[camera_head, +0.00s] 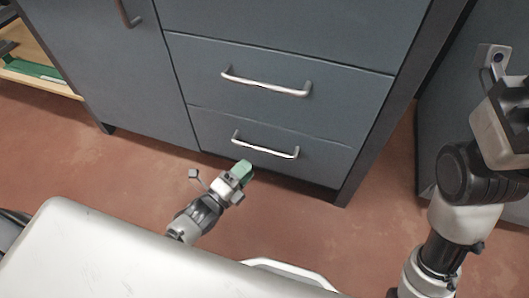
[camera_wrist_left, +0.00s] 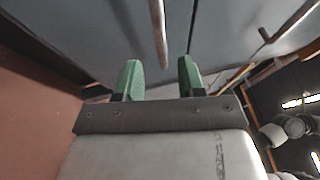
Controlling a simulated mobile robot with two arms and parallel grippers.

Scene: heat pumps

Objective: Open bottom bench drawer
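The bottom drawer (camera_head: 218,133) is the lowest grey-blue front of the bench, and it looks closed. Its silver bar handle (camera_head: 265,149) runs across the front. My left gripper (camera_head: 243,172) is just below and in front of this handle in the head view. In the left wrist view, my left gripper (camera_wrist_left: 161,78) has its two green fingers spread apart. A metal bar handle (camera_wrist_left: 158,35) lies ahead, between the lines of the fingers; I cannot tell whether it is within their reach. My right arm is at the right of the head view, and its fingers are not visible.
Another closed drawer (camera_head: 205,85) with its own handle sits above. A tall cabinet door (camera_head: 130,75) is on the left. A grey unit (camera_head: 440,115) stands at the right. The red-brown floor (camera_head: 130,165) is clear in front of the bench.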

